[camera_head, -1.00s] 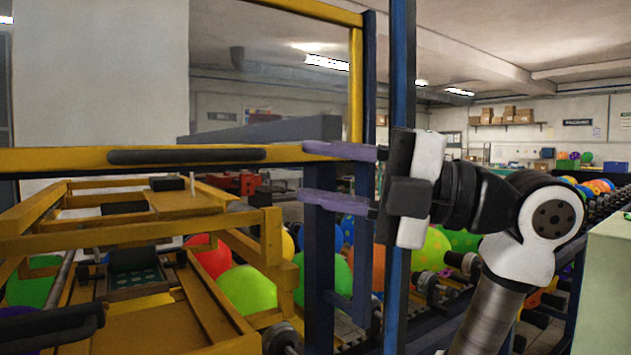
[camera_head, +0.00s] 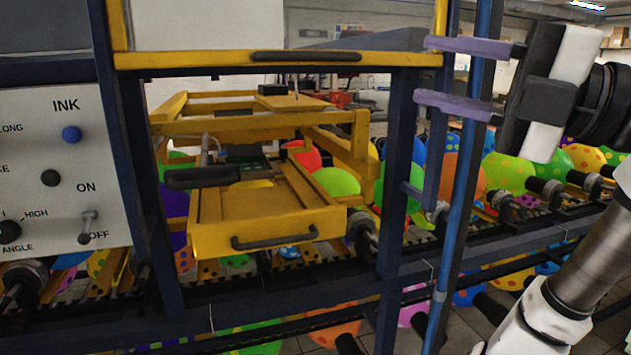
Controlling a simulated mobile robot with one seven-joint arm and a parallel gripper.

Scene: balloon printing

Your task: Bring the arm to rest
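My gripper (camera_head: 440,75) is at the upper right. Its two purple fingers point left and stand well apart, with nothing between them. The fingertips appear in front of the machine's right dark blue post, and I cannot tell how near they are to it. The black and white gripper body and black wrist are at the right. My white and grey arm rises from the lower right, and its elbow is out of the picture.
The machine has a yellow top rail with a black handle (camera_head: 305,57) and a yellow drawer (camera_head: 268,230). A control panel (camera_head: 60,165) with knobs and an ON/OFF switch stands at left. Blue posts (camera_head: 465,180) and rollers lie close to the arm. Colourful balloons (camera_head: 335,181) sit behind.

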